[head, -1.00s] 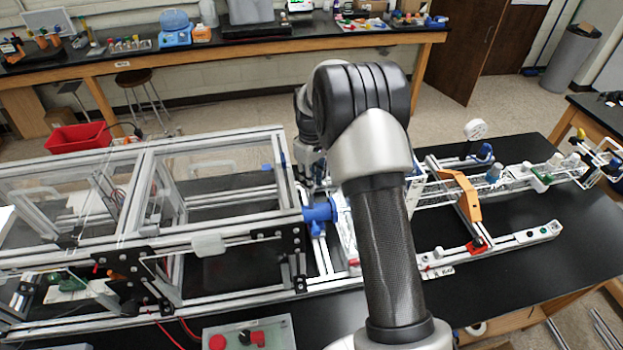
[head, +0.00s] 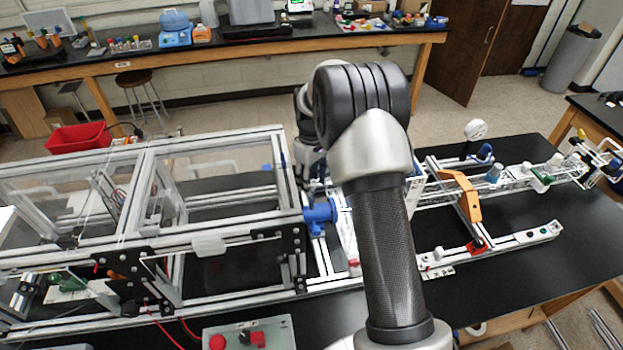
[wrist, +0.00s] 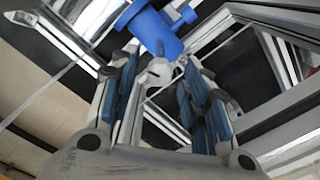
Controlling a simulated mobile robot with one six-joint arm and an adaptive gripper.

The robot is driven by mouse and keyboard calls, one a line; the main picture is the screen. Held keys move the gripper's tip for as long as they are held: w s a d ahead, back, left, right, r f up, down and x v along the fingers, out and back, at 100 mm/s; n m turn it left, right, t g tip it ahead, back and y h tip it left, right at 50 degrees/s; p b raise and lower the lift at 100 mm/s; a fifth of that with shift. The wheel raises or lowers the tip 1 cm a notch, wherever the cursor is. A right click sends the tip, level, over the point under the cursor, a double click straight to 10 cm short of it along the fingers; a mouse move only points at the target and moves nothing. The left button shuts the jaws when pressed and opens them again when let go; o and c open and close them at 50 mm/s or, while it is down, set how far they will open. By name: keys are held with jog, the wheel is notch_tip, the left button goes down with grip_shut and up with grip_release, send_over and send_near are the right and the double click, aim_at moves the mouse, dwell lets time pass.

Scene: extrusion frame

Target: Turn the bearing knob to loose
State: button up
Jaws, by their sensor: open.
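A blue cylindrical fitting (head: 320,212) sits at the right end of the clear-panelled frame in the head view. In the wrist view the blue fitting (wrist: 152,28) fills the top middle. A small pale grey knob-like part (wrist: 160,72) lies just below it, between my fingertips in the picture; I cannot tell for sure that it is the bearing knob. My gripper (wrist: 161,62) is open, with blue-padded fingers on both sides of that part. No contact can be made out. In the head view my arm hides most of the gripper. No loose or tight marking is legible.
The aluminium extrusion frame (head: 215,244) with clear panels stands left of the fitting, its bars close to my gripper. An orange bracket (head: 462,195) and a rail with small parts lie to the right. A control box (head: 275,335) with red buttons is at the front.

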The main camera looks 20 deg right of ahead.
notch_tip(320, 180, up, 12)
dwell(0.5)
dwell(0.3)
jog(key=s+a+r+m+t+b, duration=0.15)
jog(key=s+a+b, duration=0.25)
jog(key=s, duration=0.4)
jog(key=s+a+r+m+t+b, duration=0.1)
jog(key=s+a+r+b, duration=0.2)
jog(key=s+b, duration=0.3)
jog(key=s+a+f+b, duration=0.1)
jog(key=s+f+b, duration=0.1)
jog(key=s, duration=0.5)
jog(key=s+a+f+m+t+b, duration=0.1)
jog(key=s+a+f+b, duration=0.1)
jog(key=s+f, duration=0.3)
jog(key=s+a+f+m+t+b, duration=0.1)
jog(key=s+f+b, duration=0.2)
jog(key=s, duration=0.5)
jog(key=shift+s+a+f, duration=0.3)
jog(key=shift+f, duration=0.25)
